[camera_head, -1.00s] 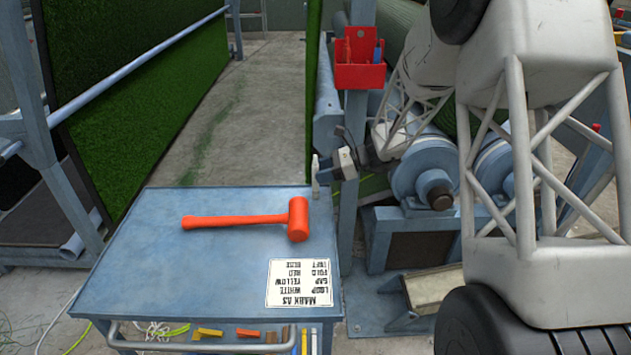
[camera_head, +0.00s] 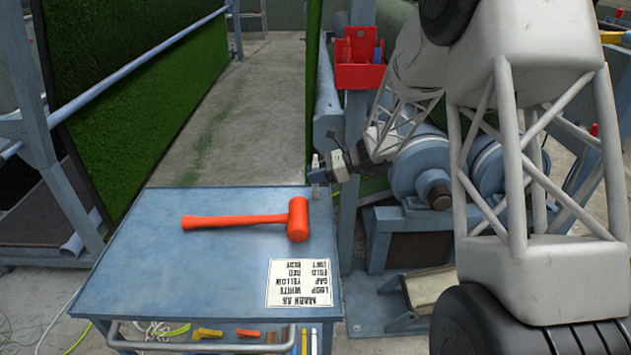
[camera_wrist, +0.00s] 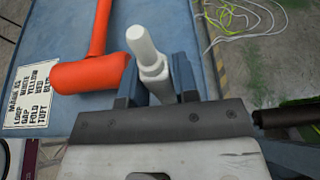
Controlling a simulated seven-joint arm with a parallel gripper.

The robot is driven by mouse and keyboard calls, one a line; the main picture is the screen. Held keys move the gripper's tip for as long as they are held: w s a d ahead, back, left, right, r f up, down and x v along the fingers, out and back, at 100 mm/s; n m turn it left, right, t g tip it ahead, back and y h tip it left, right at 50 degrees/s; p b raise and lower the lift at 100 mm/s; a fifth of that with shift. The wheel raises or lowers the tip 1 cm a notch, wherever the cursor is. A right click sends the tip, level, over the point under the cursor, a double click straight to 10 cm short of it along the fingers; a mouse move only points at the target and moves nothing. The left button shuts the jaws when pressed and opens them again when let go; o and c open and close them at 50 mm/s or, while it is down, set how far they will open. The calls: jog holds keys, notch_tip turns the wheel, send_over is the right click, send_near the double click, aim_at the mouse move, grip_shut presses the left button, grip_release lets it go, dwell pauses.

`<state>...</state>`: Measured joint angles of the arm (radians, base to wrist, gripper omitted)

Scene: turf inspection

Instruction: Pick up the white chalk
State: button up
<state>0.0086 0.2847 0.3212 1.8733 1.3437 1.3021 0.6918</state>
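The white chalk (camera_wrist: 146,50) is a pale stick with a narrower tip and a stepped collar. In the wrist view it stands out between the two fingers of my gripper (camera_wrist: 158,88), which look shut on its thicker part. In the head view the chalk (camera_head: 315,172) appears small and upright by the far right corner of the blue cart top (camera_head: 140,250). My gripper (camera_head: 325,172) reaches it from the right. Whether its lower end touches the cart is unclear. The chalk's part deep between the fingers is hidden.
An orange mallet (camera_head: 298,219) and a marking sign (camera_head: 299,283) lie on the cart. Yellow (camera_head: 304,341) and white (camera_head: 314,341) sticks show below the front handle. A red bin (camera_head: 359,76) hangs on a post behind. The cart's left half is mostly clear.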

aim_at(315, 164)
jog(key=c, duration=0.5)
jog(key=shift+o, duration=0.2)
jog(key=shift+r, duration=0.1)
jog(key=shift+r, duration=0.75)
notch_tip(315, 164, up, 2)
jog(key=shift+r, duration=0.1)
jog(key=s+d+r, duration=0.1)
jog(key=s+d, duration=0.2)
jog(key=s, duration=1.2)
jog(key=shift+s+d, duration=0.15)
jog(key=shift+s, duration=0.2)
jog(key=shift+r, duration=0.1)
